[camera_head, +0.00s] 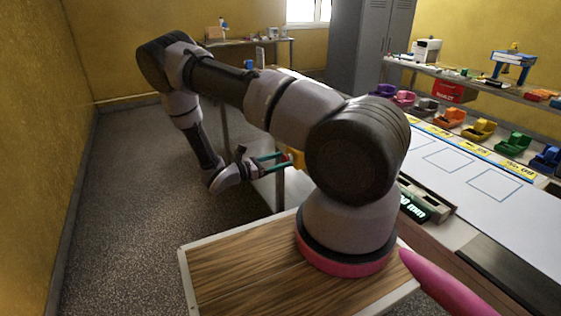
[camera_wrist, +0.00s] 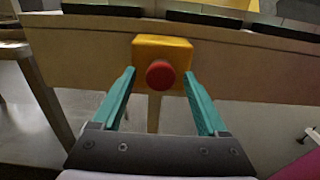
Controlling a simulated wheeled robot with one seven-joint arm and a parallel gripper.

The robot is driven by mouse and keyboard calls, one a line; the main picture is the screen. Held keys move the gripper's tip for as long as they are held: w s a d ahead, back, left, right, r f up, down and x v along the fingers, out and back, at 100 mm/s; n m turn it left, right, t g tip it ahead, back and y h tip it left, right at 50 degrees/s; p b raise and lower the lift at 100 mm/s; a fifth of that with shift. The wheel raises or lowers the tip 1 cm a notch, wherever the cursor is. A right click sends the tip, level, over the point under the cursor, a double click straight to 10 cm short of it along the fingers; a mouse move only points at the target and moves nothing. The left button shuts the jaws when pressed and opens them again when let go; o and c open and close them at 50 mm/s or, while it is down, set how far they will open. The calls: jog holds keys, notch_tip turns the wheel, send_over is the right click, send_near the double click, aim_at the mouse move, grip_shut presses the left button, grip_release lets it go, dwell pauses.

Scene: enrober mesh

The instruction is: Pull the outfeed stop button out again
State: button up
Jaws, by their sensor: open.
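The outfeed stop button is a round red knob (camera_wrist: 160,75) on a yellow box (camera_wrist: 162,47), fixed to the side panel under the table top in the wrist view. In the head view a part of the yellow box (camera_head: 296,158) shows beside my arm. My gripper (camera_wrist: 160,82) is open, with one teal finger on each side of the red knob in the picture. I see gaps between the fingers and the knob. In the head view my gripper (camera_head: 284,160) points at the box. I cannot tell how far the knob stands out.
A long white table (camera_head: 470,185) with marked squares lies to the right, with several coloured bins (camera_head: 479,129) along its back. A table leg (camera_wrist: 52,112) stands left of the box in the wrist view. The floor (camera_head: 140,190) at left is clear.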

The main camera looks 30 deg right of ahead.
jog(key=shift+d, duration=0.1)
grip_shut()
dwell(1.4)
